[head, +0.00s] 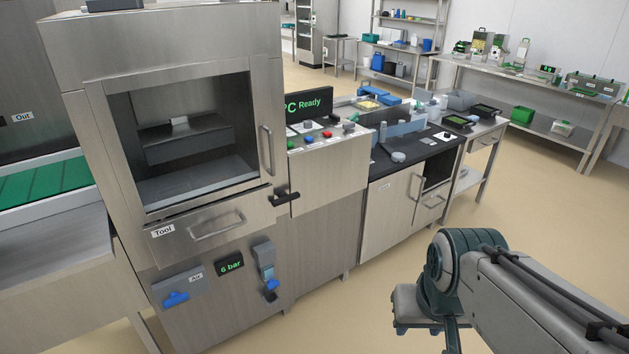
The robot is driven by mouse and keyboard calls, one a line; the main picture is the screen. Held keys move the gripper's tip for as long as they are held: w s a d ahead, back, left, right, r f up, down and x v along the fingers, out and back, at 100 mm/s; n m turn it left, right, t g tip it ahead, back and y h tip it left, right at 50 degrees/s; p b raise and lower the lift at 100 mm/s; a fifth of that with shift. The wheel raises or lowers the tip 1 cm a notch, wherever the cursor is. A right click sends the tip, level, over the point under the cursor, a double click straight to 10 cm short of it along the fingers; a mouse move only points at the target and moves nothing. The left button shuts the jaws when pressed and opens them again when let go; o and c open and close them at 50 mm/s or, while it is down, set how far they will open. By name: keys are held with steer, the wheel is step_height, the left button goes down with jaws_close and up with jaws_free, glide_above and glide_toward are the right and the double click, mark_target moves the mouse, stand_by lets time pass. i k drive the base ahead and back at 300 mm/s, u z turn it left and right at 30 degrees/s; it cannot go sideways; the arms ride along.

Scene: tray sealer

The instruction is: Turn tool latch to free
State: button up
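The tool latch (284,197) is a small black lever at the right end of the drawer front labelled "Tool" (212,228) on the steel tray sealer. It sticks out roughly sideways, pointing right. The drawer front has a bar handle (217,226) and looks closed. My arm comes in from the lower right, in front of the machine and well apart from the latch. Its visible links end at the bottom edge, and I cannot make out my gripper's fingers there.
Below the drawer are a blue air valve (176,298), a "6 bar" display (230,263) and a blue-capped regulator unit (266,268). A control panel (322,137) with buttons and a "Ready" screen (308,105) is to the right. The floor (385,270) before the machine is clear.

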mark_target(283, 198)
steer(key=u, duration=0.1)
steer(key=i, duration=0.6)
steer(key=u, duration=0.85)
steer(key=i, duration=0.55)
steer(key=u, duration=0.7)
